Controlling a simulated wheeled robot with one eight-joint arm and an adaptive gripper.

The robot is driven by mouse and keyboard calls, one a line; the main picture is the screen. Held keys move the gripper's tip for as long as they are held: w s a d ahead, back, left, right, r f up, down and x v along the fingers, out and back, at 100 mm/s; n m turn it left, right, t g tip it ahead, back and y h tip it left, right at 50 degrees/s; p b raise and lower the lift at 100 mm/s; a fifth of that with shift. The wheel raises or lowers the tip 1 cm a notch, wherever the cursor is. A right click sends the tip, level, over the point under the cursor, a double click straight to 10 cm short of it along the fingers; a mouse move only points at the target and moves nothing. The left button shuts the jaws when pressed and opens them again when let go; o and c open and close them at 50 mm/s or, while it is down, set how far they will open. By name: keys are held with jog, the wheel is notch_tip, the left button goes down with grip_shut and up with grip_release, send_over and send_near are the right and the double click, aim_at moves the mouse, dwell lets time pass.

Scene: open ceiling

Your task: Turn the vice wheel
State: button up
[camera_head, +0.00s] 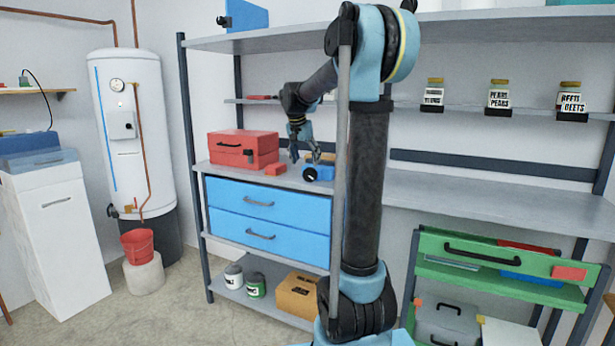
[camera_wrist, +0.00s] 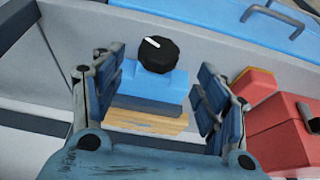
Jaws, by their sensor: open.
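The vice is a small blue block (camera_head: 322,172) on the grey shelf above the blue drawers, with a round black wheel (camera_head: 310,174) on its front. In the wrist view the black wheel (camera_wrist: 158,55) with a white mark sits at the top of the blue vice body (camera_wrist: 150,92), above a wooden piece (camera_wrist: 145,121). My gripper (camera_head: 308,158) is just above and behind the vice in the head view. In the wrist view its two fingers (camera_wrist: 158,90) are open, one on each side of the vice, and nothing is held. I cannot tell whether they touch it.
A red toolbox (camera_head: 243,148) and a small red block (camera_head: 276,169) stand left of the vice. Blue drawers (camera_head: 268,220) are below. The shelf to the right (camera_head: 470,195) is bare. Jars (camera_head: 433,95) stand on the upper ledge.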

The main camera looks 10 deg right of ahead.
aim_at(308, 170)
jog(key=x, duration=0.7)
jog(key=shift+w+d+f, duration=0.1)
jog(key=shift+d+f, duration=0.05)
jog(key=shift+f, duration=0.2)
jog(key=shift+c, duration=0.4)
jog(key=c, duration=0.9)
